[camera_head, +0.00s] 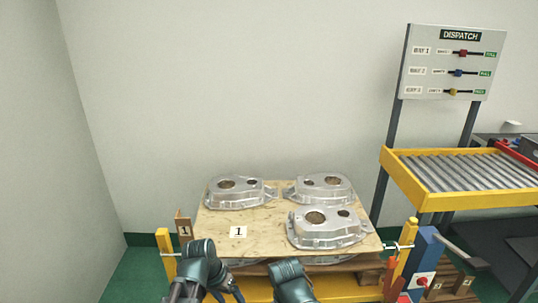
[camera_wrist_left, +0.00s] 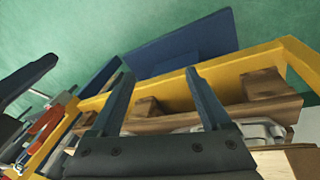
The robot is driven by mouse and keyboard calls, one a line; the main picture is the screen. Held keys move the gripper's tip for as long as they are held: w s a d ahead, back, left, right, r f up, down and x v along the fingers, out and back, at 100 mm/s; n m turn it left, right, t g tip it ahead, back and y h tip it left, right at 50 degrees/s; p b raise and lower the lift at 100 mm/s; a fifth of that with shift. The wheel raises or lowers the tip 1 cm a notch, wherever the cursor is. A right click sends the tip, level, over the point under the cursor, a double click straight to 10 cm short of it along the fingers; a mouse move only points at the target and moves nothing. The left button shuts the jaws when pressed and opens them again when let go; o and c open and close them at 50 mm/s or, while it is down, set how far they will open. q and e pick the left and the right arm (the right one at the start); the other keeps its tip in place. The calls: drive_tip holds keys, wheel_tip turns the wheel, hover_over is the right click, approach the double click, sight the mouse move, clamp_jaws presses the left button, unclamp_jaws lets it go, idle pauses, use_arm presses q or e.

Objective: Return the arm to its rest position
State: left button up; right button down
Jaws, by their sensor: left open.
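My left gripper (camera_wrist_left: 158,74) is open and empty in the left wrist view, its two dark fingers well apart. Beyond the fingers are a yellow frame, brown wooden blocks and a blue panel over green floor. In the head view my left arm (camera_head: 200,262) is bent low at the front edge of the plywood board (camera_head: 215,222). My other arm (camera_head: 290,278) shows at the bottom centre, and its gripper is out of view. Three silver castings lie on the board: back left (camera_head: 240,192), back right (camera_head: 320,189) and front right (camera_head: 326,229).
The board's front left, with a card marked 1 (camera_head: 238,232), is bare. More castings show partly under the board. Yellow posts (camera_head: 166,252) flank the stack. A roller conveyor (camera_head: 460,178) and a dispatch sign (camera_head: 452,63) stand at right. Walls close the left and back.

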use_arm(q)
drive_tip(key=s+a+n+y, duration=0.2)
drive_tip(key=a+n+y, duration=0.15)
drive_tip(key=a, duration=0.35)
drive_tip(key=s+d+m+g+y, duration=0.1)
drive_tip(key=s+d+m, duration=0.4)
drive_tip(key=d, duration=0.7)
wheel_tip(320, 180, up, 18)
drive_tip(key=n+p, duration=0.1)
drive_tip(key=p, duration=1.7)
drive_tip(key=shift+s+n, duration=0.35)
drive_tip(key=shift+s, duration=0.1)
drive_tip(key=shift+a+f, duration=0.1)
drive_tip(key=shift+f, duration=0.05)
